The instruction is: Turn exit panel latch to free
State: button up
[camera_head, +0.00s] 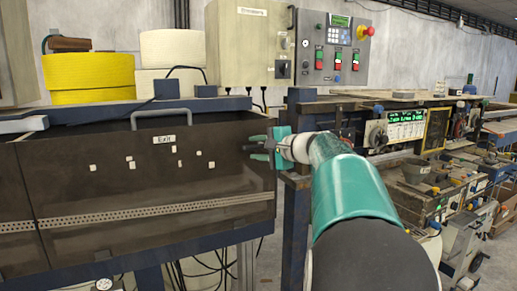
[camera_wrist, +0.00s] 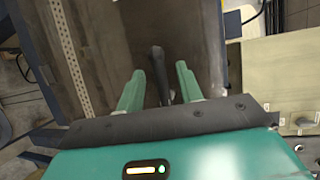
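The exit panel (camera_head: 120,190) is a dark brown sheet with an "Exit" label near its top edge. It also shows in the wrist view (camera_wrist: 120,40). My gripper (camera_head: 256,148), with teal fingers, is at the panel's upper right edge. In the wrist view my gripper (camera_wrist: 160,70) is open, with a finger on each side of the dark latch (camera_wrist: 158,68). Gaps show between the latch and both fingers, so it is not clasped. In the head view the latch is mostly hidden by my gripper, and its exact turn is hard to tell.
A blue frame post (camera_head: 293,215) stands just right of the panel. A control box (camera_head: 340,48) with buttons and a red knob is above. Yellow (camera_head: 88,77) and cream (camera_head: 172,48) rolls are behind the panel at left. Machines with a green display (camera_head: 407,117) fill the right.

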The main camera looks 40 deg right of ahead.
aim_at(259, 128)
grip_shut()
jog(key=shift+r+m, duration=0.1)
jog(key=shift+m, duration=0.2)
jog(key=m, duration=0.1)
jog(key=m+t, duration=0.1)
jog(key=m, duration=0.1)
jog(key=r+m+t, duration=0.1)
jog(key=shift+s+d+r+m+y, duration=0.1)
jog(key=shift+d+m+y, duration=0.2)
jog(key=shift+y, duration=0.1)
jog(key=m+t, duration=0.1)
jog(key=m, duration=0.1)
jog(key=m+t+h, duration=0.1)
jog(key=m, duration=0.1)
jog(key=d+m+t, duration=0.1)
jog(key=m, duration=0.1)
jog(key=shift+s+d+r+m, duration=0.1)
jog(key=shift+s+r+m, duration=0.05)
jog(key=shift+r+m, duration=0.25)
jog(key=m+h, duration=0.1)
jog(key=m, duration=0.1)
jog(key=d+m+t+h, duration=0.1)
jog(key=m, duration=0.2)
jog(key=m+h, duration=0.1)
jog(key=m, duration=0.1)
jog(key=shift+s+d+r+t+h, duration=0.1)
jog(key=shift+s+d+t+h, duration=0.1)
jog(key=shift+t+h, duration=0.15)
jog(key=shift+m+h, duration=0.25)
jog(key=shift+m, duration=0.15)
